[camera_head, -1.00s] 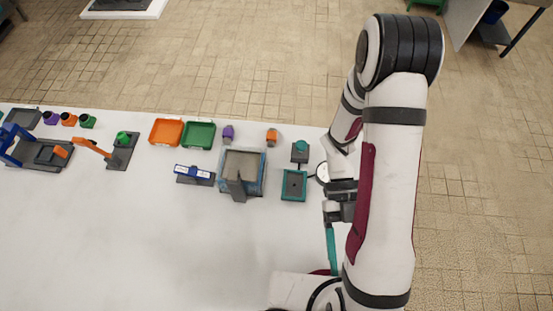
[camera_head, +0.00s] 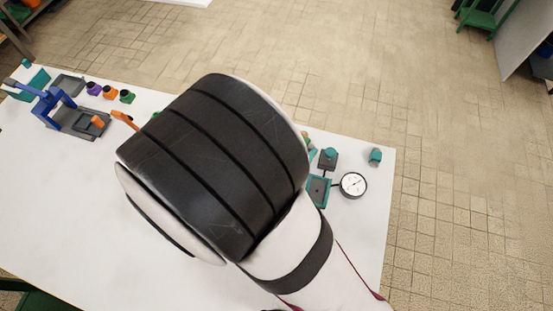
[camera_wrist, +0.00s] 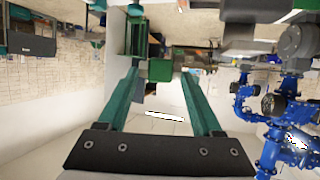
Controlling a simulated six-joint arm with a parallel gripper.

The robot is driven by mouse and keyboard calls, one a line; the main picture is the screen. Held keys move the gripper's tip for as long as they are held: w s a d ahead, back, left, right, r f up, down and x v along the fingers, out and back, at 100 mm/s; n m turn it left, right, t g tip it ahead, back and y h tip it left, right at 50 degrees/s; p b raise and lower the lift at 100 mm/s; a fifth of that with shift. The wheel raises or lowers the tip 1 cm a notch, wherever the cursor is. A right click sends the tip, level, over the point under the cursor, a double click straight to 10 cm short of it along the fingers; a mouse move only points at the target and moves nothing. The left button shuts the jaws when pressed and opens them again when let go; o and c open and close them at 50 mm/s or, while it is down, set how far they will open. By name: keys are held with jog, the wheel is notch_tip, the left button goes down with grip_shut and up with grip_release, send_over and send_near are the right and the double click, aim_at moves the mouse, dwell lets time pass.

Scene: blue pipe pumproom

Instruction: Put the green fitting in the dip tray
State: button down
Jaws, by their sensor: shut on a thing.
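My gripper (camera_wrist: 159,72) shows in the wrist view, its two long teal fingers reaching up the picture. A small green block (camera_wrist: 161,70), which looks like the green fitting, sits between the fingertips. The fingers are shut on it, though its exact contact with each finger is hard to make out. In the head view my own arm fills the middle and hides the gripper and the held piece.
In the head view, a blue-and-grey fixture (camera_head: 66,112) and small purple, orange and green cups (camera_head: 127,97) stand at the left. A teal tray (camera_head: 318,190), a dial gauge (camera_head: 353,185) and a teal piece (camera_head: 375,156) are at the right. The front left tabletop (camera_head: 70,215) is clear.

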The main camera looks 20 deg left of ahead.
jog(key=s+a+n+y, duration=0.2)
jog(key=a+n+y, duration=0.15)
jog(key=a, duration=0.25)
jog(key=shift+t+y, duration=0.25)
jog(key=shift+t, duration=0.05)
notch_tip(320, 180, down, 7)
jog(key=shift+f, duration=0.15)
jog(key=shift+c, duration=0.2)
grip_release()
jog(key=shift+f, duration=0.1)
jog(key=shift+s+a+r, duration=0.1)
jog(key=shift+s+r, duration=0.05)
jog(key=shift+r, duration=0.05)
jog(key=v, duration=1.1)
jog(key=shift+s, duration=0.3)
jog(key=shift+r, duration=0.1)
